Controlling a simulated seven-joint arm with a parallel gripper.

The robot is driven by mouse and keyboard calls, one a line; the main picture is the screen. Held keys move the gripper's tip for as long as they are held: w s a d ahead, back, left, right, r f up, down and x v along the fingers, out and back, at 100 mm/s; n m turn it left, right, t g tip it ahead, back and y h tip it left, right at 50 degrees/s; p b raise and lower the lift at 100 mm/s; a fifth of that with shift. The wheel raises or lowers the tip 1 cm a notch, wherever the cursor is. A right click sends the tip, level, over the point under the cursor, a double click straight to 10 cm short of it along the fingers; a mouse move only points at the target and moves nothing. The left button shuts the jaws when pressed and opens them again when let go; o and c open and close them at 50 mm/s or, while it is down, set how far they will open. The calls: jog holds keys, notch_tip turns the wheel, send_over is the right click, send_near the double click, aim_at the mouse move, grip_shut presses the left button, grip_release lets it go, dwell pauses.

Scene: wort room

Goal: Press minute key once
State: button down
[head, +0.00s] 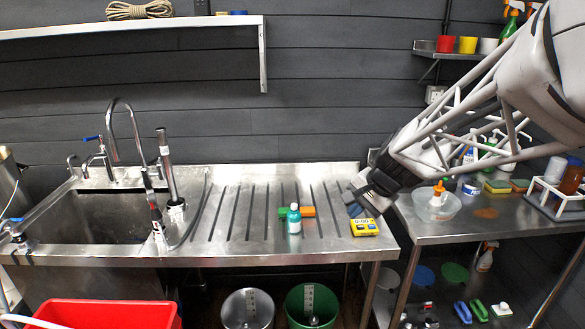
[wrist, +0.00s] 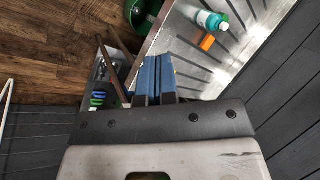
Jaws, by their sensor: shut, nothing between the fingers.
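A yellow timer (head: 364,228) with a dark display and small keys lies at the right end of the steel drainboard. I cannot read which key is the minute key. My gripper (head: 356,209) is shut and empty, with its fingertips just above and behind the timer's upper left side. I cannot tell whether they touch it. In the wrist view the blue fingers (wrist: 154,80) lie side by side and hide most of the timer.
A bowl (head: 437,205) with an orange-topped bottle stands on the right table. The sink (head: 85,217) is far left.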

jog(key=w+d+f+m+t+y, duration=0.1)
jog(key=w+d+f+m, duration=0.1)
jog(key=w, duration=0.5)
jog(key=w+d+f+m, duration=0.2)
jog(key=w+f+m, duration=0.1)
jog(key=w, duration=0.3)
jog(key=m+t, duration=0.2)
jog(key=m, duration=0.3)
send_over(360, 227)
notch_tip(360, 227, down, 7)
jog(key=shift+f+y, duration=0.2)
jog(key=shift+y, duration=0.1)
jog(key=shift+f, duration=4.4)
jog(key=shift+f, duration=0.85)
jog(key=shift+r, duration=0.85)
